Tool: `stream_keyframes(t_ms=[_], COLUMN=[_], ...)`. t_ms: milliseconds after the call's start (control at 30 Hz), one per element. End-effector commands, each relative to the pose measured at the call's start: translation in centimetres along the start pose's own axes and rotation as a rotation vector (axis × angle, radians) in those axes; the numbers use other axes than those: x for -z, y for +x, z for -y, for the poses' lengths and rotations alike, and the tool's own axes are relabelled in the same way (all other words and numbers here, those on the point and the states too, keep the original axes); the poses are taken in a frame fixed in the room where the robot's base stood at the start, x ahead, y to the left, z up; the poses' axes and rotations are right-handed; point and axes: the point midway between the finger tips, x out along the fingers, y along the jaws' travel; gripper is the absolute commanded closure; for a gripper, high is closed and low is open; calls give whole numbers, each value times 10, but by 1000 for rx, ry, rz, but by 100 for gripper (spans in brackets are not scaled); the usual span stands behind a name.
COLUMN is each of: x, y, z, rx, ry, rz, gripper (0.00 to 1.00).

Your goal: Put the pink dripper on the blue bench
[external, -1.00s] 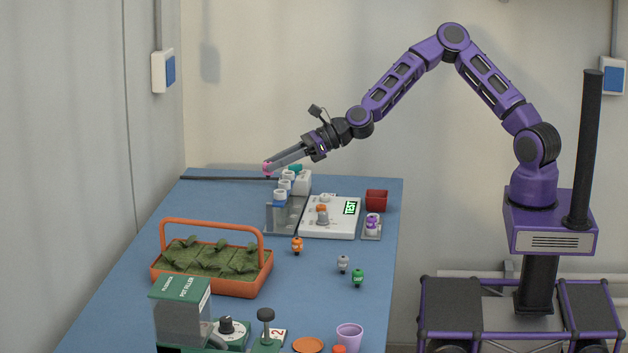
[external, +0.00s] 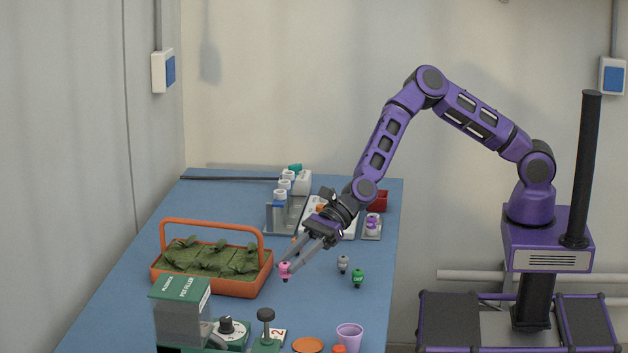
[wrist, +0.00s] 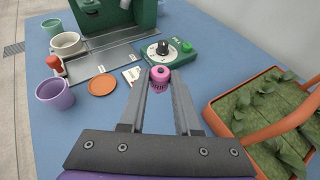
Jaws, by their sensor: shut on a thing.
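The pink dripper (external: 285,270) is held between the fingertips of my gripper (external: 287,262), which is shut on it. In the wrist view the pink dripper (wrist: 160,75) sits upright at the tips of the two fingers (wrist: 161,84). The blue bench (external: 215,205) lies under it; the wrist view also shows the bench (wrist: 225,45). In the external view the dripper is over the bench, right of the orange basket. I cannot tell whether its lower end touches the bench.
An orange basket of plants (external: 263,270) stands left of my gripper. Grey (external: 343,264) and green (external: 358,278) drippers stand to the right. A green pot filler (external: 180,300), a purple cup (external: 349,336) and an orange disc (external: 307,345) are at the near end.

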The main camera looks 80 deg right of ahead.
Motion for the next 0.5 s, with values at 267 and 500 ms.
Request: stream_keyframes(t_ms=[267,500], x=[38,64], y=[16,26], z=[0,0], rx=[0,0], ry=[1,2], rz=[0,-2], gripper=[100,100])
